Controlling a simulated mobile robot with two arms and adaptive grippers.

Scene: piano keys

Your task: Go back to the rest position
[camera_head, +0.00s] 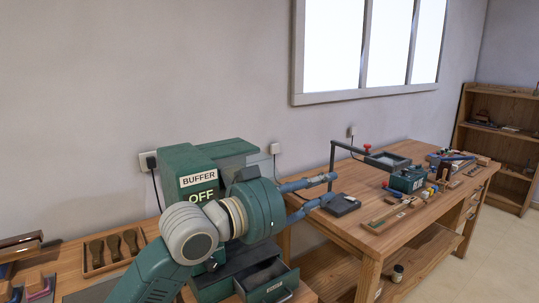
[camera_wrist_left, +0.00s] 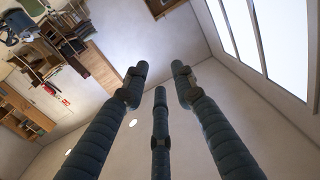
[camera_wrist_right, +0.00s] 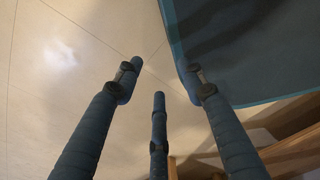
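My left gripper (camera_head: 331,188) reaches in from the left in the head view, in front of the green buffer machine. Its blue fingers are spread and point right, with nothing between them. In the left wrist view its three fingers (camera_wrist_left: 159,75) also stand apart and empty, against the wall and room. My right gripper is outside the head view. In the right wrist view its three fingers (camera_wrist_right: 159,72) are spread and empty over pale floor, with a teal panel at the upper right.
The green machine marked BUFFER OFF (camera_head: 185,157) stands close behind my left arm, with a partly open drawer (camera_head: 262,279) below. A wooden block with tools (camera_head: 112,250) is at left. The right workbench (camera_head: 345,222) carries a lamp-like stand (camera_head: 332,155) and many small items.

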